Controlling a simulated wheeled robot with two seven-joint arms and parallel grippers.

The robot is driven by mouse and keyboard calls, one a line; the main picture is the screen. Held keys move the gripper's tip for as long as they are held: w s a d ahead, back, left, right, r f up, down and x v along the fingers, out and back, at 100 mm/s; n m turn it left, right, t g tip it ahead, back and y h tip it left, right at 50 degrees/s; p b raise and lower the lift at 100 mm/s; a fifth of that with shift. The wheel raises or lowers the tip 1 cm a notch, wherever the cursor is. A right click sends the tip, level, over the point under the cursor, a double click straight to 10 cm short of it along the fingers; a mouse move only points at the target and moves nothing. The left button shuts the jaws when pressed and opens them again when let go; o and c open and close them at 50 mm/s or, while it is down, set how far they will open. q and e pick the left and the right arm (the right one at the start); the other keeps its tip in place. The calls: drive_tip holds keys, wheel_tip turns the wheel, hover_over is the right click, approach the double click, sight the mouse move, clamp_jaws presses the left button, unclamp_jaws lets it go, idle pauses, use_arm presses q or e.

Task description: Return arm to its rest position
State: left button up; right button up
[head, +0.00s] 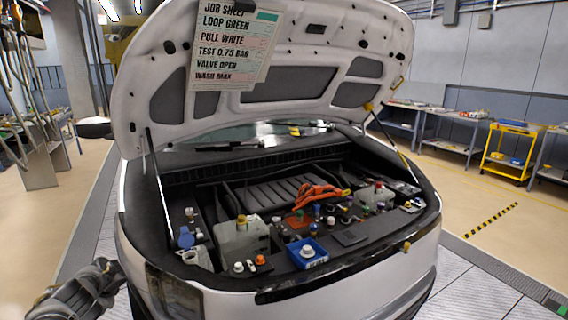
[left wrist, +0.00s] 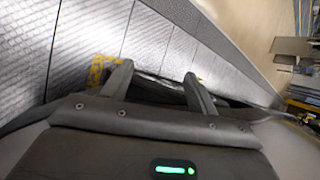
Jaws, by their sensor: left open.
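My left gripper (head: 108,274) is at the lower left of the head view, beside the car's front left corner and apart from the engine bay. In the left wrist view my left gripper (left wrist: 158,76) has its two fingers spread with nothing between them. The white car (head: 150,235) stands with its hood (head: 160,60) up. Its engine bay holds a translucent tank (head: 240,240) with a yellow cap, a blue tray (head: 307,256) and several coloured caps. My right gripper is not in view.
A job sheet (head: 232,45) hangs on the hood's underside. A hood strut (head: 157,185) rises near the left side. A yellow cart (head: 508,150) and workbenches (head: 440,120) stand at the back right. The floor (head: 88,185) left of the car is open.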

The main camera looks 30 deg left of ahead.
use_arm(q)
drive_tip(key=s+a+f+m+t+y, duration=0.15)
drive_tip(key=s+f, duration=0.35)
drive_tip(key=s, duration=0.5)
drive_tip(key=s+f+t, duration=0.3)
drive_tip(key=s+f, duration=0.1)
drive_tip(key=s, duration=0.6)
drive_tip(key=s+d+f+n+g+h, duration=0.1)
drive_tip(key=s+d+f+h, duration=0.15)
drive_tip(key=d+f, duration=0.9)
drive_tip(key=s+d+f+n+h, duration=0.1)
drive_tip(key=s+d+f, duration=0.2)
drive_tip(key=d+f, duration=0.9)
drive_tip(key=s+d+f+n+h, duration=0.1)
drive_tip(key=s+d+f+h, duration=0.15)
drive_tip(key=d, duration=1.65)
drive_tip(key=s+d+f+h, duration=0.1)
drive_tip(key=d+f+h, duration=0.2)
drive_tip(key=d, duration=1.6)
wheel_tip(320, 180, down, 10)
drive_tip(key=b, duration=1)
drive_tip(key=shift+w+a+g, duration=0.25)
drive_tip(key=shift+w+g, duration=0.1)
drive_tip(key=shift+y, duration=0.25)
